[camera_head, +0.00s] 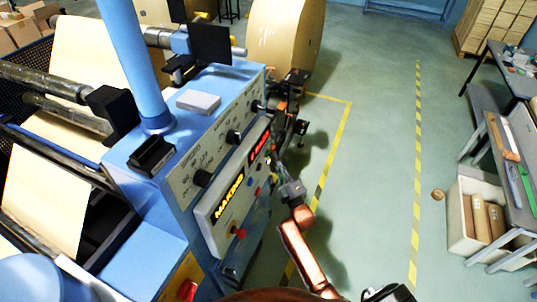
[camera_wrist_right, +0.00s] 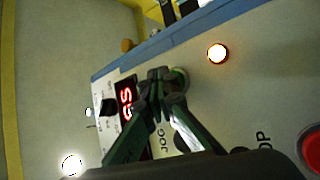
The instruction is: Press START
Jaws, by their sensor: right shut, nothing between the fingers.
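The control panel (camera_head: 240,180) is on the sloping side of a blue machine in the head view. My right gripper (camera_head: 274,160) reaches the panel's far right part. In the right wrist view my right gripper (camera_wrist_right: 164,78) is shut and empty, its fingertips at the panel. A round button with a pale greenish rim (camera_wrist_right: 181,77) shows partly behind the fingertips; I cannot tell whether they touch it. No START label is readable. A JOG label shows beside the fingers, and letters "OP" stand near a red button (camera_wrist_right: 312,150). My left gripper is not in view.
In the wrist view an orange-lit lamp (camera_wrist_right: 217,53) and a red digit display (camera_wrist_right: 126,98) are close to the fingers. A red knob (camera_head: 240,232) sticks out of the panel. A large kraft roll (camera_head: 285,35) stands behind.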

